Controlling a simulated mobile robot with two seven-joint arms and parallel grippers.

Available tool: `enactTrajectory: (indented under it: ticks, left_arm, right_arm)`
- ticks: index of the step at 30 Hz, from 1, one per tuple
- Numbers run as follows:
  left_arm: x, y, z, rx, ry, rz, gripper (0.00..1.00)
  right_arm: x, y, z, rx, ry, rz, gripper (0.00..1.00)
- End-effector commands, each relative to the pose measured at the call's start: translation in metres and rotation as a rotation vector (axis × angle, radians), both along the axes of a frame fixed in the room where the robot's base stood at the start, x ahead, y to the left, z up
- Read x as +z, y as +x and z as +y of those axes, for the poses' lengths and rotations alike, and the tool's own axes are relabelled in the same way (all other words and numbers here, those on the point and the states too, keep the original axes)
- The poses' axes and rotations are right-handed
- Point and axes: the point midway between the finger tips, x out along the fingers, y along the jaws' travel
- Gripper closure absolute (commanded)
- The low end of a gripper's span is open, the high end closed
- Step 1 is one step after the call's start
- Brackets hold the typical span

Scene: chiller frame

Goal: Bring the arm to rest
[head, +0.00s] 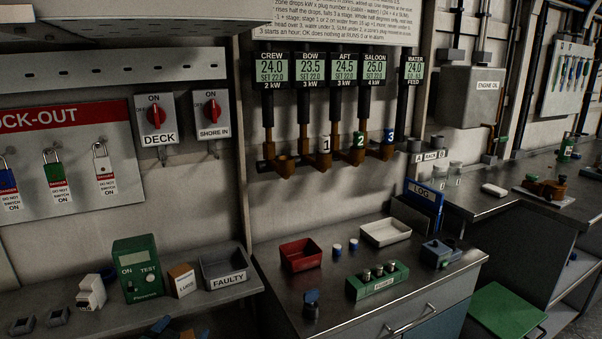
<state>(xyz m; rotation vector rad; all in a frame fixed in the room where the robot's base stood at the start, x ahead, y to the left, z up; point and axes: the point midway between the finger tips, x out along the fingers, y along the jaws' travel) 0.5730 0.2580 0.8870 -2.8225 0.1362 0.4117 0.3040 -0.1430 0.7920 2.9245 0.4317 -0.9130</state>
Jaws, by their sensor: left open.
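My left gripper (178,331) shows only in part at the bottom edge of the head view, left of centre, as dark blue and orange parts. It is open, and I see nothing between its fingers. It is low in front of the left shelf, below the grey FAULTY bin (230,281) and the green tester (138,268). Most of the left arm is outside the picture. My right gripper is not in view.
The steel bench (345,315) holds a red tray (300,254), a white tray (386,231), a green block with several cylinders (377,283) and a small dark blue-topped item (311,304). Several pipes with displays (343,68) line the wall. A green stool (508,311) stands right.

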Motion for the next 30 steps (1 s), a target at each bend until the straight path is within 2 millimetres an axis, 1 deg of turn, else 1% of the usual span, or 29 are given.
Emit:
enactTrajectory:
  ticks: [1,2,3,5,6,8,9,12,13,15,18,24,30]
  left_arm:
    - [-0.025,-0.031,-0.017,-0.023,-0.021,0.046,0.25]
    - [-0.037,-0.049,-0.026,-0.035,-0.034,0.071,0.25]
    - [-0.050,-0.074,-0.038,-0.051,-0.053,0.102,0.25]
    - [-0.068,-0.112,-0.056,-0.071,-0.085,0.151,0.25]
    - [-0.077,-0.137,-0.066,-0.082,-0.105,0.181,0.25]
    - [-0.086,-0.172,-0.081,-0.093,-0.138,0.224,0.25]
    - [-0.090,-0.192,-0.089,-0.099,-0.157,0.250,0.25]
    - [-0.094,-0.233,-0.103,-0.105,-0.198,0.300,0.25]
    - [-0.095,-0.242,-0.106,-0.107,-0.208,0.311,0.25]
    - [-0.095,-0.258,-0.111,-0.107,-0.224,0.331,0.25]
    - [-0.095,-0.269,-0.115,-0.108,-0.237,0.345,0.25]
    - [-0.095,-0.270,-0.115,-0.108,-0.238,0.348,0.25]
    - [-0.095,-0.270,-0.115,-0.108,-0.237,0.348,0.42]
  right_arm:
    - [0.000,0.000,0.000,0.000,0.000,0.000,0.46]
    - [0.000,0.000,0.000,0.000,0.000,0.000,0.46]
    - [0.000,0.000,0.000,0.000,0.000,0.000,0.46]
    - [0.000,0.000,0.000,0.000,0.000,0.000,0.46]
    - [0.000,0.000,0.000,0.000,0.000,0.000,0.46]
    - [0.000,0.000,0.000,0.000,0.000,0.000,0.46]
    - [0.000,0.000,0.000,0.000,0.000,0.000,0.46]
    - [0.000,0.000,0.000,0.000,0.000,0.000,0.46]
    - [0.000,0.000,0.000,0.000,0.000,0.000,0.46]
    - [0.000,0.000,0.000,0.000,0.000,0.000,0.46]
    - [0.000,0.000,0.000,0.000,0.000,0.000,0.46]
    - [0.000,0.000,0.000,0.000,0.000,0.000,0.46]
    - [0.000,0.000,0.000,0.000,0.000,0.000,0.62]
